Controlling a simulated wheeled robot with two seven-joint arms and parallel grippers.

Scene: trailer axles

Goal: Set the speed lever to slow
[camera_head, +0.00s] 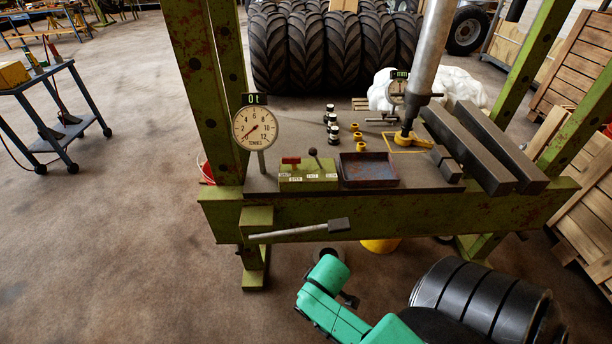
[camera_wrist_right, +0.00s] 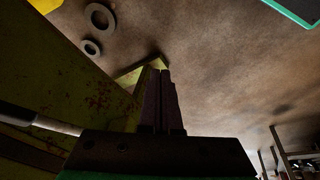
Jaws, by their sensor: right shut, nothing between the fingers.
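A green control box (camera_head: 308,184) sits on the front of the press bed, carrying two levers. The left lever has a red handle (camera_head: 291,160) lying level. The right lever has a black ball knob (camera_head: 313,152) and its rod tilts to the left. Small white labels (camera_head: 313,177) are on the box front, too small to read surely. My right arm comes in at the bottom of the head view, in front of and below the bed. My right gripper (camera_wrist_right: 161,72) is shut and empty in the wrist view, beside green press steel, away from the levers. My left gripper is not in view.
A dial gauge (camera_head: 255,128) stands left of the box, and a rusty tray (camera_head: 369,170) sits right of it. A grey pump handle (camera_head: 300,231) sticks out along the front beam. Steel bars (camera_head: 485,150) lie on the bed at right.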

